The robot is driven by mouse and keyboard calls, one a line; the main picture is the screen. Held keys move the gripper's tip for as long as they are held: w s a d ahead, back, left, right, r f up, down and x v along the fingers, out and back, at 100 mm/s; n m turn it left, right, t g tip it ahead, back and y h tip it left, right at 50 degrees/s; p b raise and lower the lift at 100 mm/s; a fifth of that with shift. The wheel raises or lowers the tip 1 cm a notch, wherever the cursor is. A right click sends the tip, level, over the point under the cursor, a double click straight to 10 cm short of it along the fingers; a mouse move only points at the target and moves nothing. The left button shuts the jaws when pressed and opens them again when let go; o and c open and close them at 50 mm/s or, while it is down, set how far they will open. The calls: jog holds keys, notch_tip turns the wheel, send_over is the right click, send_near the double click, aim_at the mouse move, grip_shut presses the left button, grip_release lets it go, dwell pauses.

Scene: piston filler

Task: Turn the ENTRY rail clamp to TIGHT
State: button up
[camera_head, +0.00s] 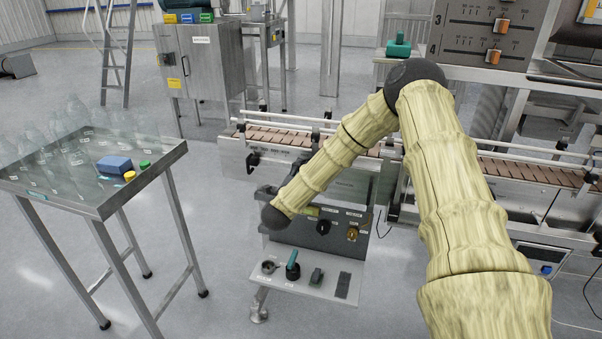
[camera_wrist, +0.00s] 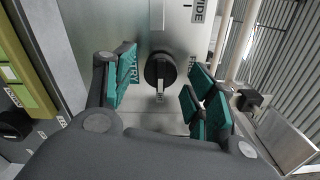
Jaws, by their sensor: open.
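In the wrist view, a round black knob (camera_wrist: 160,70) with a raised grip bar sits on a bare metal plate (camera_wrist: 135,30). The lettering beside it is partly covered; I can read the end of ENTRY at its left and part of what looks like FREE at its right. The bar points down in the picture. My gripper (camera_wrist: 163,84) is open, its teal pads on either side of the knob with gaps between. Nothing is held. In the head view I cannot make out the fingers or this knob, with my arm in front.
A conveyor with side rails (camera_head: 282,132) runs behind my arm. A control box (camera_head: 322,232) with a small shelf (camera_head: 310,295) stands below it. A metal table (camera_head: 105,195) with clear bottles is at the left. In the wrist view, rails and a bracket (camera_wrist: 252,100) lie right of the gripper.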

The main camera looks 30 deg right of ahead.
jog(key=v, duration=1)
jog(key=shift+s+a, duration=0.2)
jog(key=shift+s, duration=0.15)
